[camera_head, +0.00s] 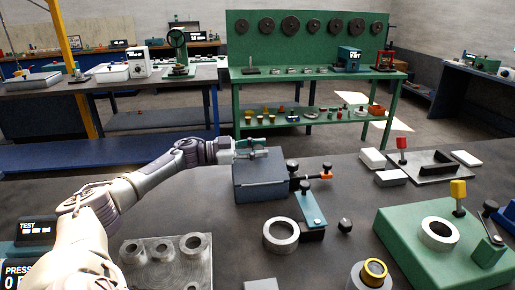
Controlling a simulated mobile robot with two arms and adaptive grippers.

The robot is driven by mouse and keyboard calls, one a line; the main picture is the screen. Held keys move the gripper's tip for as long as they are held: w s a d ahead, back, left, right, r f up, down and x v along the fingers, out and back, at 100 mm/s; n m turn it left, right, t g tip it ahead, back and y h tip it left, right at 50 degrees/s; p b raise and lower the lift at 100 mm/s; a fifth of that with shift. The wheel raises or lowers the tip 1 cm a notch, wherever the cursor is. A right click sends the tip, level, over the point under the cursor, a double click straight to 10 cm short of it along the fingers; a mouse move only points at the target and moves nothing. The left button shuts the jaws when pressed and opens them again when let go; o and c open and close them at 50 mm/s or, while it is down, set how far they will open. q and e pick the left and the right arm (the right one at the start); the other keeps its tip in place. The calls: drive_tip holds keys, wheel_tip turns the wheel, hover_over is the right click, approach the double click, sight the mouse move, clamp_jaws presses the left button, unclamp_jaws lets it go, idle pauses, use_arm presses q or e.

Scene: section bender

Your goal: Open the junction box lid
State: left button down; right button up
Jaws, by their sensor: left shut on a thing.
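The junction box (258,182) is a blue-grey box on the dark worktop, near the middle of the head view. Its lid (262,161) lies over the top and looks closed, though a small gap would be hard to tell. My left arm reaches in from the left, and my left gripper (250,148) is at the far top edge of the box. The gripper is shut on a part at the lid's edge; the fingers are small and the exact grip is hard to see. My right gripper is not in view.
A clamp with black knobs and an orange tip (325,175) stands right of the box, with a blue bar (310,208) before it. A metal ring (281,234) lies in front. A green fixture (440,245) fills the right front. A holed steel block (166,262) stands left front.

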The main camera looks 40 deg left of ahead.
use_arm(q)
drive_tip(key=shift+s+d+r+m+p, duration=0.25)
drive_tip(key=shift+d+r+m, duration=0.2)
drive_tip(key=shift+m, duration=0.3)
drive_tip(key=shift+s+d+r+m+p, duration=0.1)
drive_tip(key=shift+s+d+r+m, duration=0.3)
drive_tip(key=shift+m, duration=0.35)
drive_tip(key=c, duration=0.8)
unclamp_jaws()
drive_tip(key=shift+o, duration=0.2)
drive_tip(key=shift+a, duration=0.15)
drive_tip(key=v, duration=1.2)
drive_tip(key=shift+r, duration=0.1)
